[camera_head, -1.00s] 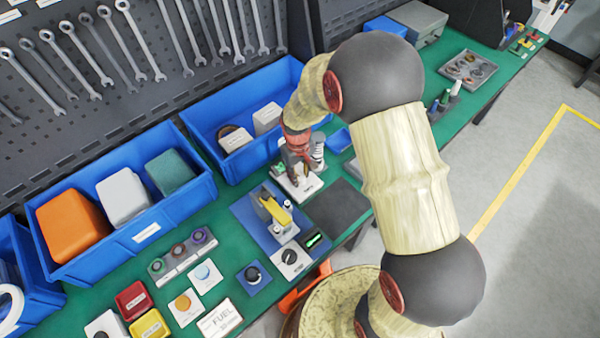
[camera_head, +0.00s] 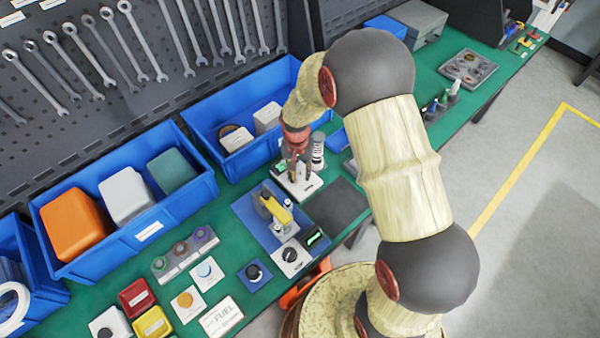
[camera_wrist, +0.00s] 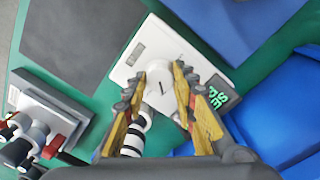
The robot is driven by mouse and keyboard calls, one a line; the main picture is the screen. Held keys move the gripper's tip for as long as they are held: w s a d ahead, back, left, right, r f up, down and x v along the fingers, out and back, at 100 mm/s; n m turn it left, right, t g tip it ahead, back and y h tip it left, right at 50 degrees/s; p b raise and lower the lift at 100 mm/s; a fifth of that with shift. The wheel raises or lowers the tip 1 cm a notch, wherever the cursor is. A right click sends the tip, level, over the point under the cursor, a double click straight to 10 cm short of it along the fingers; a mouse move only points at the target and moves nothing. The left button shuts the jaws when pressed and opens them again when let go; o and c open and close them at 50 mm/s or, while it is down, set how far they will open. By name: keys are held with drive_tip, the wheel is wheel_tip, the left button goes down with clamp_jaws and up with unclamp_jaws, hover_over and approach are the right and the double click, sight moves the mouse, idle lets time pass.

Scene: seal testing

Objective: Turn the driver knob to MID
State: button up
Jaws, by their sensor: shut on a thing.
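A pale round knob (camera_wrist: 164,92) with a short dark line on its face sits on a white plate (camera_wrist: 138,62). My gripper (camera_wrist: 162,76) is shut on this knob, one yellow-and-grey finger on each side, in the wrist view. A dark display with green characters (camera_wrist: 222,90) is at the plate's right end, partly behind a finger. In the head view my gripper (camera_head: 298,178) points down over the white plate (camera_head: 309,190), and its fingers hide the knob there.
A black-and-white cylinder (camera_head: 318,150) stands close beside my gripper. A blue bin (camera_head: 205,118) is behind it. A blue mat with a yellow-topped fixture (camera_head: 276,208) lies in front, and a dark pad (camera_head: 338,206) lies to the right.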

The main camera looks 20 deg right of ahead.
sight(298, 175)
idle(0.3)
drive_tip(key=o, duration=1.2)
drive_tip(key=shift+c, duration=0.2)
wheel_tip(298, 175, up, 12)
drive_tip(key=shift+w+a, duration=0.15)
drive_tip(key=shift+a, duration=0.1)
